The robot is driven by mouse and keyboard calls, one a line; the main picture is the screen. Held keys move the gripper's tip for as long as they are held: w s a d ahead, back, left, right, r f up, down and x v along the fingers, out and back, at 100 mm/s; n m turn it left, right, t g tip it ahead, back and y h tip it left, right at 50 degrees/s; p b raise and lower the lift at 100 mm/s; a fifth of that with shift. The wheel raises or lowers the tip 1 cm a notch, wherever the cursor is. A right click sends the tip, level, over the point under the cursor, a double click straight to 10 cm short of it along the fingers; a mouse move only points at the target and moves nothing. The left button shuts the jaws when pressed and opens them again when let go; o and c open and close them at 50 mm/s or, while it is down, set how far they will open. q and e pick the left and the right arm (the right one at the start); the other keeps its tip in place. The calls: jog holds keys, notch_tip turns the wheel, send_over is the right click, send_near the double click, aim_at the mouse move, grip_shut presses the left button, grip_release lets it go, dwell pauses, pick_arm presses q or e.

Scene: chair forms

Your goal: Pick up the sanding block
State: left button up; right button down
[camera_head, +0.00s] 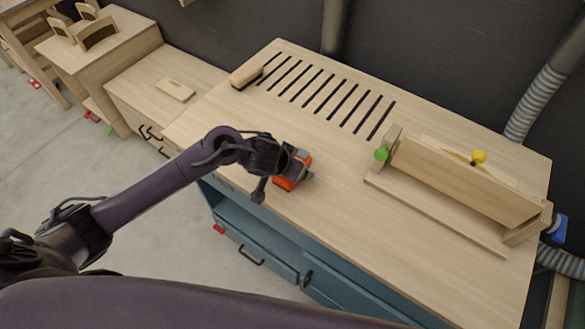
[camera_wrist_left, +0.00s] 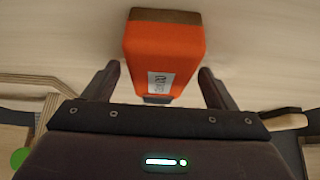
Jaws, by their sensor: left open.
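An orange block with a brown face and a small white label, the sanding block (camera_head: 288,183), lies on the wooden workbench top (camera_head: 335,215) near its front edge. It also shows in the left wrist view (camera_wrist_left: 164,55), between the two dark fingers. My left gripper (camera_head: 297,167) is at the block in the head view, and partly hides it. In the left wrist view the gripper (camera_wrist_left: 156,85) is open, with a gap between each finger and the block. My right gripper is not in view.
A brush (camera_head: 246,76) lies by the slots at the back left. The bench middle is clear.

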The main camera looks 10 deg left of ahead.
pick_arm(q)
jog(key=c, duration=1)
jog(key=shift+c, duration=0.6)
jog(key=shift+r, duration=0.1)
jog(key=shift+r, duration=0.65)
notch_tip(320, 180, up, 19)
jog(key=p, duration=0.9)
jog(key=shift+f, duration=0.2)
